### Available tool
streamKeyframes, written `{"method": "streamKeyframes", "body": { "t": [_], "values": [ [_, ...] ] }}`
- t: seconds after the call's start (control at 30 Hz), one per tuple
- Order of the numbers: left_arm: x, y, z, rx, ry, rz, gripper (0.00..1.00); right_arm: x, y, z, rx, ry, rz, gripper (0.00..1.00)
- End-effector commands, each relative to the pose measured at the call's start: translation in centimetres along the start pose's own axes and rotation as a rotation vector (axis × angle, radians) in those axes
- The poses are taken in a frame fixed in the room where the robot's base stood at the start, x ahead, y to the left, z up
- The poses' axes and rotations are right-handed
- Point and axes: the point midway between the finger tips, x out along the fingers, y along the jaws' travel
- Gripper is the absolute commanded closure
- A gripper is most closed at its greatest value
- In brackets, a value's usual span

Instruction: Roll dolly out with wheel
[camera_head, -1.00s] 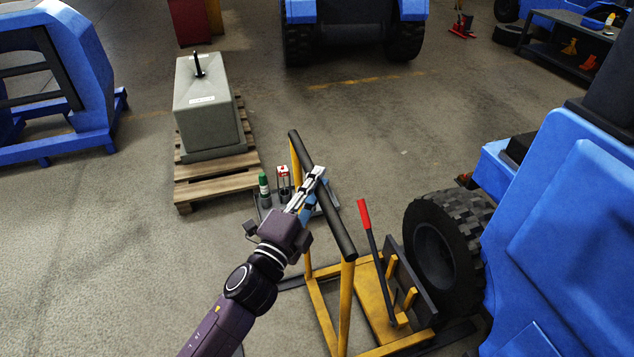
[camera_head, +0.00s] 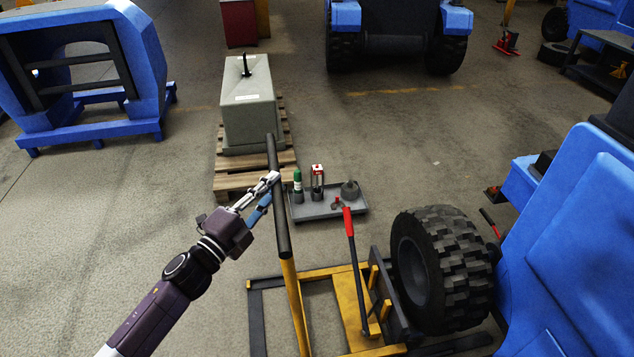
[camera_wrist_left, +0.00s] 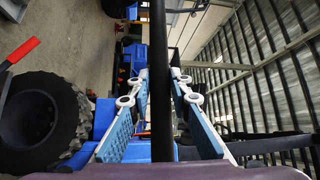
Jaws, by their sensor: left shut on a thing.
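The dolly (camera_head: 347,300) is a yellow frame on dark legs, with a black handle bar (camera_head: 282,228) on a yellow post nearest me. The wheel (camera_head: 445,265), a black chunky tire, stands upright at the dolly's right side, against its dark plate. What bears it from below is hidden. My left gripper (camera_head: 268,190) is shut on the handle bar. In the left wrist view the bar (camera_wrist_left: 158,80) runs between its blue-padded fingers, and the wheel (camera_wrist_left: 40,120) shows at left. My right gripper is not in view.
A blue machine (camera_head: 570,250) stands close to the right of the wheel. A grey tray (camera_head: 325,206) with bottles and small parts lies on the floor beyond the dolly. A grey counterweight block (camera_head: 250,115) rests on a wooden pallet (camera_head: 232,183).

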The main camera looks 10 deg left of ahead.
Motion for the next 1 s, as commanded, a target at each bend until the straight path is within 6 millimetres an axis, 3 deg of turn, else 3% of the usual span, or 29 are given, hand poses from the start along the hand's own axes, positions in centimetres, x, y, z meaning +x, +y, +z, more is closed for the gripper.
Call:
{"method": "streamKeyframes", "body": {
  "t": [0.03,0.2,0.43,0.63,1.0],
  "values": [
    [-1.2,-0.6,1.7,0.005,-0.012,0.001,1.00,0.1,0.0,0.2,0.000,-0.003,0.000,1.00],
    [-4.5,-1.6,5.0,0.004,-0.010,-0.004,1.00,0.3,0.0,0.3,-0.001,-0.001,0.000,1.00],
    [-7.5,-2.8,8.1,0.003,-0.008,-0.010,1.00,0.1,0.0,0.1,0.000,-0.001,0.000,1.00],
    [-8.6,-3.3,9.3,0.004,-0.007,-0.014,1.00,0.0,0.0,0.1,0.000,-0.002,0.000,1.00],
    [-8.9,-3.5,9.6,0.003,-0.007,-0.016,1.00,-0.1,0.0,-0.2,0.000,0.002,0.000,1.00]
  ]
}}
